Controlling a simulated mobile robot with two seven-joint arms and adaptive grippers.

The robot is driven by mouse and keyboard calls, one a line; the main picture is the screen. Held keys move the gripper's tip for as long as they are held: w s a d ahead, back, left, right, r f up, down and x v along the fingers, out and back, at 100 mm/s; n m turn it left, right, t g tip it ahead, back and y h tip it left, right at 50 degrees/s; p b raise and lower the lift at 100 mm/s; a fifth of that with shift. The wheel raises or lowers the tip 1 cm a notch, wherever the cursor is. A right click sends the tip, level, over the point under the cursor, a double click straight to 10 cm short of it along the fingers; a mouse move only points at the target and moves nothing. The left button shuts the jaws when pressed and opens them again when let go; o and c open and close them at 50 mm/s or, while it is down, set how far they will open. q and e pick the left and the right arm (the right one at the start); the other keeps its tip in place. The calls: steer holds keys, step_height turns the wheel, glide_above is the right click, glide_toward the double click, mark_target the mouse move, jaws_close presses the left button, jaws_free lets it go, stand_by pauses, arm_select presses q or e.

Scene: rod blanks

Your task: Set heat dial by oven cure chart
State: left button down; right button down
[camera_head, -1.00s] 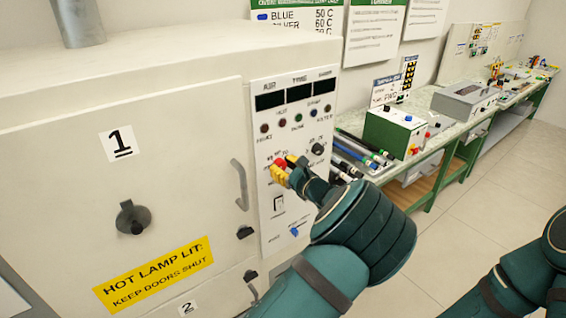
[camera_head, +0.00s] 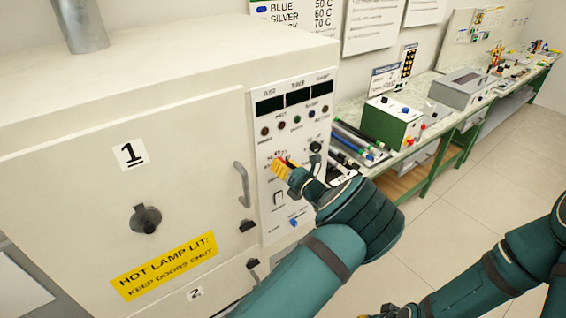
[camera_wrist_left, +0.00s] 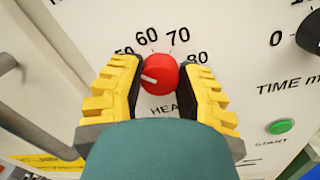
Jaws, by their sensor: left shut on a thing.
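The red heat dial (camera_wrist_left: 163,72) sits between the yellow fingers of my left gripper (camera_wrist_left: 160,68), which is shut on it. Its white pointer mark points left and slightly up, near or just below the 50 mark. Marks 50, 60, 70 and 80 show around it. In the head view my left gripper (camera_head: 284,167) reaches the oven's control panel (camera_head: 268,218) and hides most of the dial. The cure chart (camera_head: 297,14) above the oven reads blue 50 C, silver 60 C and a partly hidden line 70 C. My right gripper (camera_head: 390,312) is partly cut off at the bottom edge.
The oven door (camera_head: 85,190) marked 1 is shut, with a handle (camera_head: 242,184) beside the panel. A yellow label (camera_head: 165,266) says the hot lamp is lit and to keep doors shut. A green start button (camera_wrist_left: 280,126) is right of the dial. A bench (camera_head: 425,140) with rods and boxes stands right.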

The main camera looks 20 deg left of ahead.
stand_by(0.4)
arm_select(q)
steer(key=c, duration=0.6)
jaws_free()
steer(key=shift+w, duration=0.1)
steer(key=shift+o, duration=0.2)
steer(key=v, duration=1.2)
steer(key=shift+a+f, duration=0.1)
